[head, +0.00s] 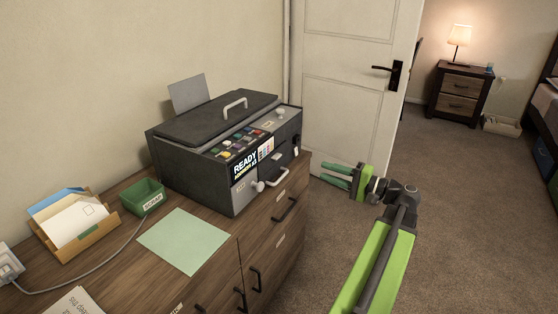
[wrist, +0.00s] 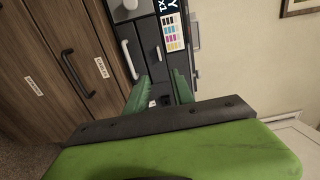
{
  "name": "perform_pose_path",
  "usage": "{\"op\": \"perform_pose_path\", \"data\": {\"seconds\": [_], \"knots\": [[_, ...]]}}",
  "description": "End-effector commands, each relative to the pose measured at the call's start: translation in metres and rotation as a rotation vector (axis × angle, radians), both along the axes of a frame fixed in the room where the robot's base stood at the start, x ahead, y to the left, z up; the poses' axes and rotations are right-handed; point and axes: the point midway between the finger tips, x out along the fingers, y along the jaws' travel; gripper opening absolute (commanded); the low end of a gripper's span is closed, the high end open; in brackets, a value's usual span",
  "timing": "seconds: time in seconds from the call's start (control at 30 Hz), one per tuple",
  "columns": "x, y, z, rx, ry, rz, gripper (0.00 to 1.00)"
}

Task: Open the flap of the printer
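The dark grey printer (head: 190,172) stands on a wooden cabinet. Its top lid (head: 205,122) lies closed and carries a pale bar handle (head: 235,104). The front has coloured buttons, a "READY" label (head: 245,168), a pale knob (head: 258,186) and a lower pale bar handle (head: 274,179). That lower handle also shows in the wrist view (wrist: 130,60). I cannot tell for sure which part is the flap. My gripper (head: 323,173) is open and empty, right of the printer and apart from it. In the wrist view the printer front lies beyond its parted green fingers (wrist: 160,78).
A green scrap box (head: 143,194), a letter tray (head: 78,222), a green sheet (head: 184,240) and a cable share the cabinet top (head: 120,270). Cabinet drawer handles (head: 286,209) stick out below. A white door (head: 350,80) stands behind.

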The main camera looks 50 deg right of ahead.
Motion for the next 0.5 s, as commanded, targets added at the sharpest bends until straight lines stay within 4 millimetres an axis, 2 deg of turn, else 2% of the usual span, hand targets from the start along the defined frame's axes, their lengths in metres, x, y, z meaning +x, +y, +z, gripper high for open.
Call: {"op": "perform_pose_path", "data": {"seconds": [0.3,0.5], "knots": [[0.084,0.027,0.000,0.000,0.001,0.020,0.29],[0.131,0.039,0.000,0.000,0.002,0.021,0.29]]}}
